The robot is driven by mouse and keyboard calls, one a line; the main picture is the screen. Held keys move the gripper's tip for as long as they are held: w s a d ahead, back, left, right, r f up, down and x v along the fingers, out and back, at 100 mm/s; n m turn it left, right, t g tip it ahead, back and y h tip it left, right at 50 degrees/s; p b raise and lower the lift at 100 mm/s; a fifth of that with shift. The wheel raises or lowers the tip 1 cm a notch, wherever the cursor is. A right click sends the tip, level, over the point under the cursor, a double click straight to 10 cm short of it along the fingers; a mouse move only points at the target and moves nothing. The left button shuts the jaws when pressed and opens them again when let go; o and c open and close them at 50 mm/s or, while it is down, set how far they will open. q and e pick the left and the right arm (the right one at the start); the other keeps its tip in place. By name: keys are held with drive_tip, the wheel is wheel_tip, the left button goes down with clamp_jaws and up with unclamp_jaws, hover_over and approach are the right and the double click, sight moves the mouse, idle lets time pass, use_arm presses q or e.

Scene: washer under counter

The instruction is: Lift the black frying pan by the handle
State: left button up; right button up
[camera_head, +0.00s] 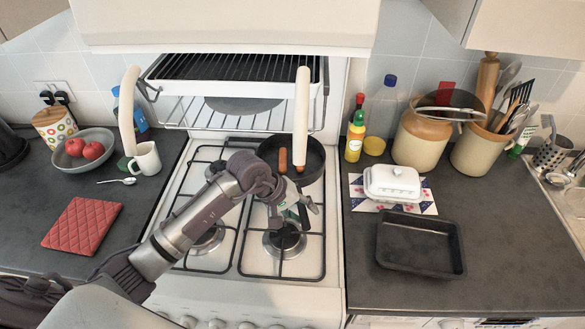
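The black frying pan (313,160) sits on the back right of the white gas stove, with sausages (283,160) in it. Its left side is partly covered by my arm. I cannot clearly make out its handle; the front of the pan, towards my gripper, is partly hidden. My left gripper (298,212) reaches in from the lower left and is just in front of the pan, over the front right part of the hob. Its fingers are small and overlap dark parts behind them, so I cannot tell whether they hold anything. My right gripper is not in view.
A grill rack (235,115) with upright cream handles (302,120) hangs above the hob, close to the pan. On the right counter are a white butter dish (392,184), a black baking tray (420,245) and utensil pots. A mug (146,158) stands left.

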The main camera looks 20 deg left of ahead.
use_arm(q)
clamp_jaws()
drive_tip(key=shift+w+r, duration=0.15)
drive_tip(key=shift+r, duration=0.05)
